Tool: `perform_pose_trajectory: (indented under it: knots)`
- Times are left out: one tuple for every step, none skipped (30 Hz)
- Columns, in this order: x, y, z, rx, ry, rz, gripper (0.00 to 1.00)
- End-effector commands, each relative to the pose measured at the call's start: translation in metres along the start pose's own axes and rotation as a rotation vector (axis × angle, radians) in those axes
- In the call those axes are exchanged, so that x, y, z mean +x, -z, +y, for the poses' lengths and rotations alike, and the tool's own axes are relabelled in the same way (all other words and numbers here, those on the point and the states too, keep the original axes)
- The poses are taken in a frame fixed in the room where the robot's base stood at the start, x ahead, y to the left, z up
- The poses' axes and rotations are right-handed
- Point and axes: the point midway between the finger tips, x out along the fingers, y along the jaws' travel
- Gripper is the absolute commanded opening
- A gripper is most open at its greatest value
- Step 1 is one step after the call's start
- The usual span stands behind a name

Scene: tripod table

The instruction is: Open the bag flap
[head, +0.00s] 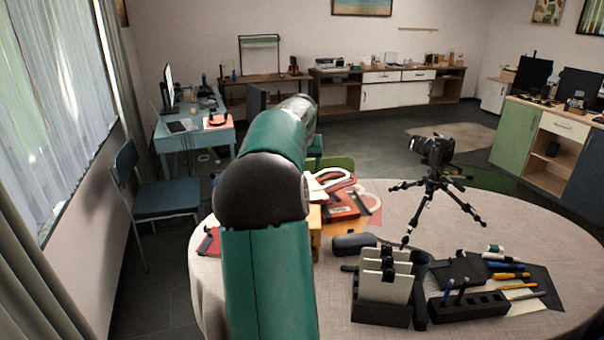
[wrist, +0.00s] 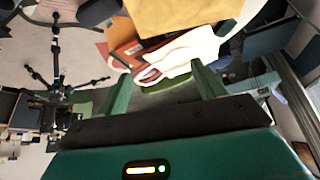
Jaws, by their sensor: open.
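What looks like the bag is a tan, box-like thing (wrist: 178,14) at the top of the wrist view, only partly in the picture. In the head view a tan-orange strip of it (head: 316,240) shows at the right edge of my arm, which hides the rest. I cannot make out its flap. My gripper (wrist: 163,86) is open, with its two green fingers apart and nothing between them. The fingertips point toward a white and red looped thing (wrist: 150,73) just below the bag in that view. My gripper is hidden behind my arm in the head view.
The round table (head: 455,230) bears a camera on a tripod (head: 435,165), a card holder (head: 385,285), a pen block (head: 468,305) and loose pens on a dark mat. Red cases (head: 345,207) lie near the bag. A blue chair (head: 165,198) stands left of the table.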

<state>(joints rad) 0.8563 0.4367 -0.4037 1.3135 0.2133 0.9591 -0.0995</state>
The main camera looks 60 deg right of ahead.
Motion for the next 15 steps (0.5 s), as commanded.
perform_pose_trajectory:
  knots:
    - [-0.013,0.001,-0.001,0.0,0.002,0.005,0.69]
    - [-0.02,0.001,-0.001,0.0,0.002,0.004,0.69]
    - [-0.029,0.001,-0.001,0.0,0.002,0.003,0.69]
    - [-0.035,0.001,-0.001,-0.001,0.002,0.004,0.69]
    - [-0.041,0.001,-0.001,-0.001,0.001,0.003,0.69]
    - [-0.049,0.001,-0.001,-0.001,0.001,0.003,0.69]
    - [-0.054,0.0,-0.001,-0.001,0.001,0.003,0.69]
    - [-0.059,0.0,-0.001,-0.001,0.001,0.002,0.69]
    - [-0.064,0.001,-0.001,-0.001,0.001,0.002,0.69]
    - [-0.067,0.001,-0.001,-0.001,0.001,0.002,0.69]
    - [-0.07,0.0,-0.001,-0.001,0.001,0.001,0.69]
    - [-0.073,0.0,-0.001,-0.001,0.001,0.0,0.69]
    - [-0.074,0.0,-0.001,-0.001,0.0,0.0,0.69]
    - [-0.076,0.0,0.0,-0.001,0.0,0.0,0.69]
    - [-0.077,0.0,0.0,-0.001,0.0,-0.001,0.69]
